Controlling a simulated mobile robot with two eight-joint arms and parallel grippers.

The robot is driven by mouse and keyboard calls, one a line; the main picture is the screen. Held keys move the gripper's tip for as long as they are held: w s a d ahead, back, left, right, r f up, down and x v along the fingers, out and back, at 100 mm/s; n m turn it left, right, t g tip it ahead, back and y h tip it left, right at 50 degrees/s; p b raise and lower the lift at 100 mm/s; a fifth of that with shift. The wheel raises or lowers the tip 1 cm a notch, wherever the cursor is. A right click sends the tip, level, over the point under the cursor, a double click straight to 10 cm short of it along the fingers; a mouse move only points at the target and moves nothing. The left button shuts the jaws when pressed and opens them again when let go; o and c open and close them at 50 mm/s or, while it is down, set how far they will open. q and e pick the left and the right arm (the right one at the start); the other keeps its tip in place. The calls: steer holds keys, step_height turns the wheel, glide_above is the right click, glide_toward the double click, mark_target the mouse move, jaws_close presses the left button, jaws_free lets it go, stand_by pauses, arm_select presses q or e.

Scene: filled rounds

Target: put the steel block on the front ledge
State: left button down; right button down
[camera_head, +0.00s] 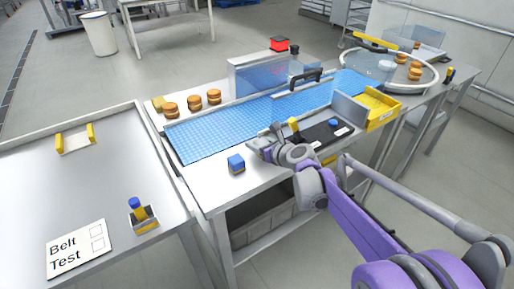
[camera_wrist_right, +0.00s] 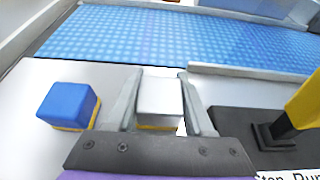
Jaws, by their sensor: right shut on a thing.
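The steel block (camera_wrist_right: 158,97), pale silver with a yellow base, sits between the fingers of my right gripper (camera_wrist_right: 160,80) in the right wrist view. The gripper is shut on it. In the head view my right gripper (camera_head: 259,147) is over the front ledge (camera_head: 212,188), the bare strip in front of the blue belt. The block is hidden there by the gripper. I cannot tell whether the block touches the ledge. My left gripper is not in view.
A blue block (camera_head: 236,163) stands on the ledge left of my right gripper; the wrist view shows it too (camera_wrist_right: 67,105). A black control panel (camera_head: 325,134) with a yellow lever is to the right. The blue belt (camera_head: 200,137) runs behind. Ledge left of the blue block is clear.

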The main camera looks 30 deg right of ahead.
steer(key=shift+f, duration=0.7)
steer(key=shift+f, duration=0.1)
steer(key=shift+c, duration=1.4)
jaws_free()
